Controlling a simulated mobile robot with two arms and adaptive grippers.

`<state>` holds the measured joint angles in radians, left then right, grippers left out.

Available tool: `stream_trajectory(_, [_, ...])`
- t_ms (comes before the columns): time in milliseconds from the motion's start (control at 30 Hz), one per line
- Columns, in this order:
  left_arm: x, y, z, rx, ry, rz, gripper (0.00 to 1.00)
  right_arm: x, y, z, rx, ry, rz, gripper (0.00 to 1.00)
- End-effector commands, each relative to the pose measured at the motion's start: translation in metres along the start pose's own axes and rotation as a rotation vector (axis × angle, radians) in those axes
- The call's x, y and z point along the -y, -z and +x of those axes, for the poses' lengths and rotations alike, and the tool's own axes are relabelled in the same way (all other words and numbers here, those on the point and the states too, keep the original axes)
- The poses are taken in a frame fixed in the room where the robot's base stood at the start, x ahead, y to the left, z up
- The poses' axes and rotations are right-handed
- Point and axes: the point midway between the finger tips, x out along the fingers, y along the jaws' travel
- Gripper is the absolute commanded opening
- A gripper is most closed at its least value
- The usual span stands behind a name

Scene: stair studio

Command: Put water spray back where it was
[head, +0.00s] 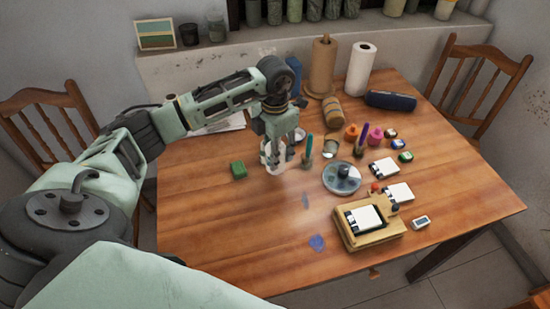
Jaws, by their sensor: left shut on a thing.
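My left gripper (279,157) is above the middle-left part of the wooden table (225,235), fingers pointing down. It is shut on a pale, whitish, partly see-through thing, which looks like the water spray (270,161). The fingers hide much of it, and I cannot tell whether its base touches the table. My right gripper is not in view.
Paper rolls (361,69) stand behind.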

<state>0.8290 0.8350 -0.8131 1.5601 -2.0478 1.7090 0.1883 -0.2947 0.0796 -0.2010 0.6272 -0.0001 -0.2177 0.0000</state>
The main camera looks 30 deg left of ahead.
Motion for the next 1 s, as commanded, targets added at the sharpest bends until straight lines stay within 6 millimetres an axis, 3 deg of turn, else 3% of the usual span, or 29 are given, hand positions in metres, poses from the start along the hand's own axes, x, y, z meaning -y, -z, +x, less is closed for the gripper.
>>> stream_trajectory(133, [0.000,0.001,0.012,-0.003,0.001,0.000,0.02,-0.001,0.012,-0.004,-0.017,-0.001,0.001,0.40])
stream_trajectory(333, [0.000,0.000,0.038,-0.001,0.001,0.000,0.02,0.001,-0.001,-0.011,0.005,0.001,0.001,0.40])
stream_trajectory(500, [-0.001,0.000,0.040,0.001,0.000,0.000,0.02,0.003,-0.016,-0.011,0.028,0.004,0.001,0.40])
stream_trajectory(667, [0.000,0.000,0.043,0.001,0.000,0.000,0.02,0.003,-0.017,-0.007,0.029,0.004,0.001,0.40])
stream_trajectory(700, [0.000,0.000,0.044,0.000,-0.001,0.000,0.40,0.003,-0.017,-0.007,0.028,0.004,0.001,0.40])
stream_trajectory(800, [0.000,0.000,0.043,0.000,0.000,0.000,0.47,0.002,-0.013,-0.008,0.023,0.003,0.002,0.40])
stream_trajectory(1000, [0.000,0.000,0.043,0.000,0.000,-0.001,0.47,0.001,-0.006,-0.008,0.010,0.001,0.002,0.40])
